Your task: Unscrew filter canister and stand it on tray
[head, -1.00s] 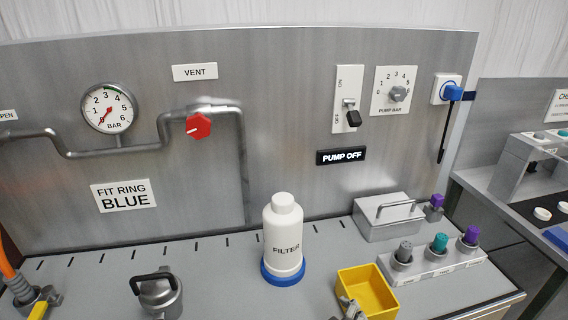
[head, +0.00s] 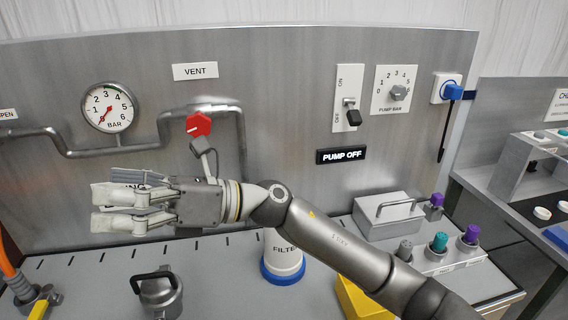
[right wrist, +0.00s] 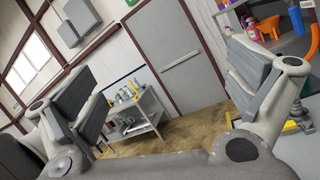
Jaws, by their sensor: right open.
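The white filter canister (head: 284,262) stands upright in the head view on a blue ring (head: 283,277). Its upper part is hidden behind my right arm. My right gripper (head: 103,207) is open and empty, held up left of the canister in front of the panel, fingers pointing left. In the right wrist view its two fingers (right wrist: 165,95) are spread wide with only the room between them. No tray shows clearly. My left gripper is not in view.
A yellow bin (head: 362,302) stands right of the canister. A grey lidded box (head: 388,222) and a rack with several capped vials (head: 437,262) are further right. A handled metal pot (head: 160,296) is at front left.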

